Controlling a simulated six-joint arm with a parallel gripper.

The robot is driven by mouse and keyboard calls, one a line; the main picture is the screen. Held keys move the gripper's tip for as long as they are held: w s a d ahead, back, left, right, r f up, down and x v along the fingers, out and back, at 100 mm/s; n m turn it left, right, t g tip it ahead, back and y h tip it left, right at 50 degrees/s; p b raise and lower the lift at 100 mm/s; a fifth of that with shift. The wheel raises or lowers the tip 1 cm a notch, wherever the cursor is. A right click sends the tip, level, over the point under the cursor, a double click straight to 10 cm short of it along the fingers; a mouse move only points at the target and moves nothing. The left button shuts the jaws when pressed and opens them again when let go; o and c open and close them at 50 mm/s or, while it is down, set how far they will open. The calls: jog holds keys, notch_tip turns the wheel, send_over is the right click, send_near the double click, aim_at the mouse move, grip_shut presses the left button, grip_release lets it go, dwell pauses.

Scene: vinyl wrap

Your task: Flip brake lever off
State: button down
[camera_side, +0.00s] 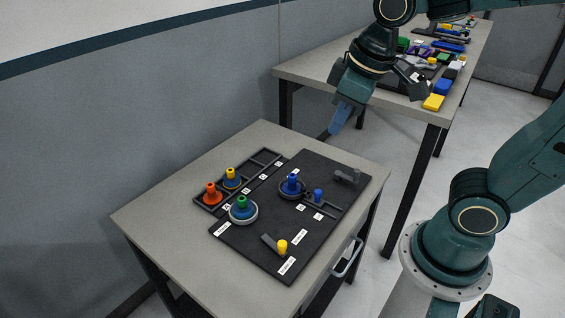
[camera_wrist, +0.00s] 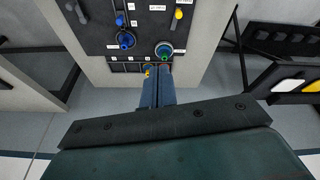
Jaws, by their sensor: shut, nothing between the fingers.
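A dark control board (camera_side: 240,263) lies on a grey table. Near its front edge is a grey lever with a yellow knob (camera_side: 282,246), between two white labels too small to read. The yellow knob also shows at the top of the wrist view (camera_wrist: 179,14). A smaller blue knob (camera_side: 318,195) stands by a slot with labels; it shows in the wrist view too (camera_wrist: 119,21). I cannot tell from the labels which one is the brake lever. My gripper (camera_side: 336,127) is shut and empty, high above the board's far side, apart from every control.
A blue knob on a round base (camera_side: 292,183) and a green knob on a ringed base (camera_side: 241,203) stand on the board. A second table (camera_side: 310,74) behind holds many coloured parts.

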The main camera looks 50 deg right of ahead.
jog(key=w+a+f+n+g, duration=0.2)
jog(key=w+a+f, duration=0.2)
jog(key=w, duration=0.2)
jog(key=n+g, duration=0.1)
jog(key=n, duration=0.1)
send_over(274, 241)
jog(key=s+a, duration=0.2)
notch_tip(274, 241, down, 4)
jog(key=w+a+f+n+g+h, duration=0.1)
jog(key=w+a+f+n, duration=0.1)
jog(key=f, duration=0.5)
jog(key=w+a+f+n+g+h, duration=0.1)
jog(key=a+f+n, duration=0.1)
jog(key=a+f, duration=0.3)
jog(key=shift+w+a+f+h, duration=0.3)
jog(key=shift+w+f, duration=0.1)
jog(key=shift+f, duration=0.6)
jog(key=shift+d, duration=0.1)
jog(key=x, duration=0.9)
jog(key=shift+s+f, duration=0.15)
jog(key=shift+f, duration=0.25)
jog(key=shift+s+d+f, duration=0.15)
jog(key=shift+s+d, duration=0.05)
jog(key=shift+d, duration=0.15)
jog(key=shift+s+d, duration=0.5)
jog(key=shift+d, duration=0.2)
jog(key=shift+s+d, duration=0.45)
jog(key=shift+d, duration=0.2)
